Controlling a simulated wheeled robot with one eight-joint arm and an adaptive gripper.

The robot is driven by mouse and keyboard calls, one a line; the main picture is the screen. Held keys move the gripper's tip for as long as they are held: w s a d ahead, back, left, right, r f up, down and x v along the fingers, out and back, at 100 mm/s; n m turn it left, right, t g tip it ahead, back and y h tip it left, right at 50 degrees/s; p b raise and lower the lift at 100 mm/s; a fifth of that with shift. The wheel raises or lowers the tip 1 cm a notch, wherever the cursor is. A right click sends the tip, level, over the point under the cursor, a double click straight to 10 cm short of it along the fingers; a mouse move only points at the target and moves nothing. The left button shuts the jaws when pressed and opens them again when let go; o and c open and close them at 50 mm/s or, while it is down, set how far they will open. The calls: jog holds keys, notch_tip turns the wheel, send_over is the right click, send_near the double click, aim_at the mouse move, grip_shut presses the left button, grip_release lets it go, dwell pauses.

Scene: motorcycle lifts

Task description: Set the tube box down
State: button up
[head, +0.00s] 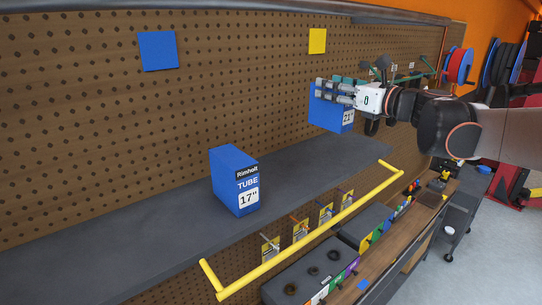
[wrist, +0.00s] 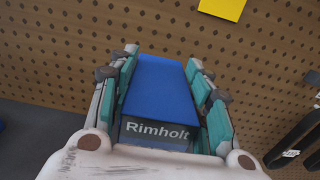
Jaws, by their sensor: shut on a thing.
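A blue tube box (head: 325,113) is between the fingers of my gripper (head: 335,93), in front of the pegboard. A label with "21" shows on its lower right in the head view. In the wrist view the box (wrist: 160,90) lies between the two teal fingers, with "Rimholt" on its near end; my gripper (wrist: 162,88) is shut on it. In the head view the box appears above the right part of the grey shelf (head: 130,215); I cannot tell the exact gap. A second blue tube box (head: 228,185), marked 'Rimholt TUBE 17"', stands upright on the shelf.
A yellow rail (head: 320,230) runs along the shelf's front, with hanging tags below it. A blue square (head: 158,51) and a yellow square (head: 317,41) are on the pegboard (head: 230,80). The shelf is clear between the standing box and its right end.

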aim_at(329, 125)
notch_tip(329, 125, down, 5)
jog(key=shift+w+r+p, duration=0.1)
jog(key=shift+w+p, duration=0.05)
jog(key=shift+p, duration=0.25)
jog(key=shift+f+p, duration=0.35)
jog(key=shift+f, duration=2.05)
jog(key=shift+f, duration=0.15)
jog(key=o, duration=1.3)
jog(key=shift+o, duration=0.2)
